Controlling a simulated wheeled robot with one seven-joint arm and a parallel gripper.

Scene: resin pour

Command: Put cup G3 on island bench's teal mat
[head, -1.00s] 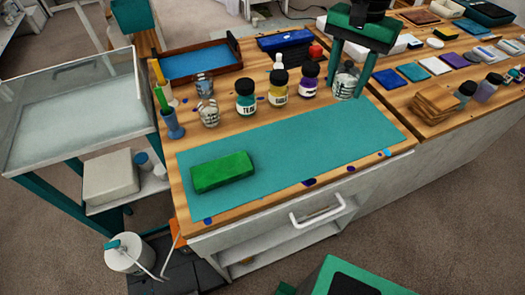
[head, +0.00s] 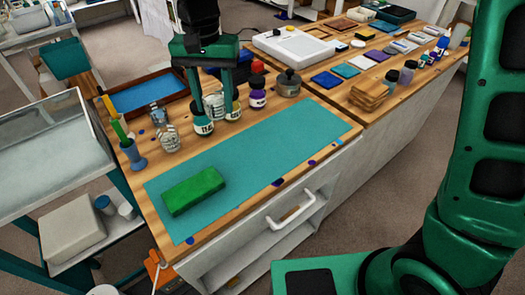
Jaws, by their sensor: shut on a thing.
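My gripper (head: 212,98) points down over the back of the island bench, shut on a small clear cup (head: 214,104) with dark markings. The cup's label is too small to read as G3. The held cup is behind the teal and yellow jars in the picture, and its height above the bench is hard to tell. The teal mat (head: 265,145) lies along the bench's front, with a green block (head: 194,190) on its left part. Two other marked clear cups, one (head: 157,115) behind the other (head: 168,138), stand left of the jars.
A teal-labelled jar (head: 203,120), a yellow-labelled jar (head: 232,106) and a purple jar (head: 257,92) stand behind the mat. A metal pot (head: 288,83) is to their right. A blue holder with tools (head: 132,155) stands at the left. The mat's middle and right are clear.

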